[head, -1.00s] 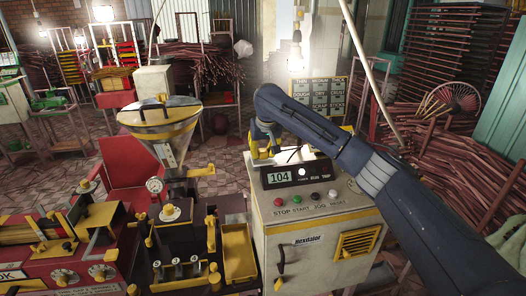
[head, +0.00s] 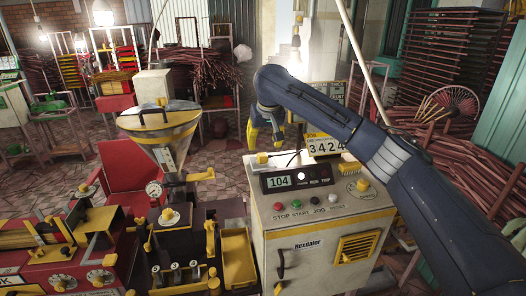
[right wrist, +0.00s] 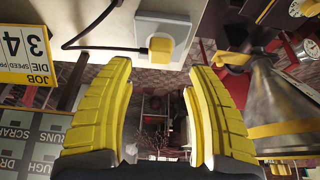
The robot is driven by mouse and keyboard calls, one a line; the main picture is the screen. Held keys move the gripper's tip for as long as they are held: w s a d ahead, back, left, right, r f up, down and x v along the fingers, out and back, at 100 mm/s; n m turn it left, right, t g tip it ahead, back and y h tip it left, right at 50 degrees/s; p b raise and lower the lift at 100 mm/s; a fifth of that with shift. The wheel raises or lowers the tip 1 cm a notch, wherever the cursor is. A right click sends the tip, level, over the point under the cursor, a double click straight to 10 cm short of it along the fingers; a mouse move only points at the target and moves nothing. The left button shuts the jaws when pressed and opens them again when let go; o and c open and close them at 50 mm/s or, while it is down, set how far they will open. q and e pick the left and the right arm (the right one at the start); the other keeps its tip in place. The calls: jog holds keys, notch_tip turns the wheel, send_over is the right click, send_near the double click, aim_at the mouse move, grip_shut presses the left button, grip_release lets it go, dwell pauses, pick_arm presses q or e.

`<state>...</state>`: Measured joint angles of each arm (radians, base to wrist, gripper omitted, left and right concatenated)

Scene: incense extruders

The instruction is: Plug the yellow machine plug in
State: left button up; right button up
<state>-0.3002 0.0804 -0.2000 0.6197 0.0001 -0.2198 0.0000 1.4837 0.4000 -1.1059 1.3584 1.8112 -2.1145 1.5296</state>
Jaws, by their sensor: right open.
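The yellow plug (right wrist: 160,47) with a black cable sits at a white socket plate (right wrist: 178,22) in the right wrist view. Whether its prongs are fully in the socket cannot be told. In the head view the plug (head: 262,157) is a small yellow block at the back left of the cream cabinet's top. My right gripper (head: 265,138) is open and empty, just above and behind the plug. Its two yellow fingers (right wrist: 157,68) are spread apart in the right wrist view, with the plug beyond their tips. My left gripper is not in view.
The cream cabinet (head: 320,245) carries a display box (head: 297,178) and a number sign (head: 325,146). A metal hopper (head: 163,130) stands to its left above dark and red machinery (head: 60,265). Stacked racks (head: 450,60) fill the right back.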

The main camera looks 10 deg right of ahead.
jog(key=shift+v, duration=2.35)
jog(key=shift+w+d+f, duration=0.1)
jog(key=shift+f, duration=0.05)
